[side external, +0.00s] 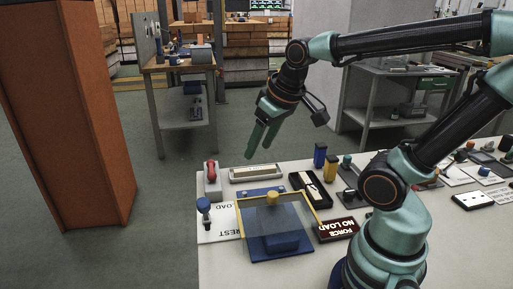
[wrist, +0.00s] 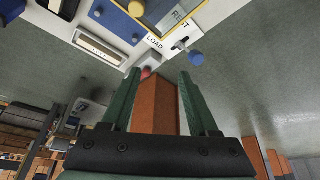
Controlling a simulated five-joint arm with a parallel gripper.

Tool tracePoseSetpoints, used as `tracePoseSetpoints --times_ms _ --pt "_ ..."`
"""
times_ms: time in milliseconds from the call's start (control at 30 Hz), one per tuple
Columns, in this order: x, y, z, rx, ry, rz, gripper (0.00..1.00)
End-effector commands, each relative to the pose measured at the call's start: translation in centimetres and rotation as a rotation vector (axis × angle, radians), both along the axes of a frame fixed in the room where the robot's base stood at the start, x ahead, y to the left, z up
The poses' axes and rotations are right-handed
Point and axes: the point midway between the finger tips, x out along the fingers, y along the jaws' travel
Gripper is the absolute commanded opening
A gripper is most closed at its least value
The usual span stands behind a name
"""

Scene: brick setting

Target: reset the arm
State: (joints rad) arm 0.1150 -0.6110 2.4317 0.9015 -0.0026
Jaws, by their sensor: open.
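My gripper (side external: 258,152) is raised above the far left part of the white bench (side external: 225,265). Its two green fingers point down and are apart, with nothing held between them. In the wrist view the fingers of my gripper (wrist: 159,75) also stand apart. The fingertips are clear of everything on the bench.
On the bench are a yellow-framed blue box (side external: 284,249), a blue-knobbed lever (side external: 203,207), a red-handled piece (side external: 211,175), a black tray (side external: 298,182) and a lit sign (side external: 338,230). A tall orange-brown cabinet (side external: 75,110) stands left. Open floor separates it from the bench.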

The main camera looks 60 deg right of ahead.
Motion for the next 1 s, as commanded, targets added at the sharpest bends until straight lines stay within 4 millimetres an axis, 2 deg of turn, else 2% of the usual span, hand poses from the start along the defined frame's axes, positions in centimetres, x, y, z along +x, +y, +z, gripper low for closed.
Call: tracePoseSetpoints --times_ms 33,100,200,1000 --pt "-0.4 1.3 0.4 -0.003 -0.029 0.043 0.6" --pt "-0.7 2.4 0.6 -0.003 -0.051 0.079 0.6" --pt "-1.1 3.3 0.8 -0.003 -0.069 0.107 0.6" --pt "-1.1 3.4 0.8 -0.003 -0.072 0.113 0.6"
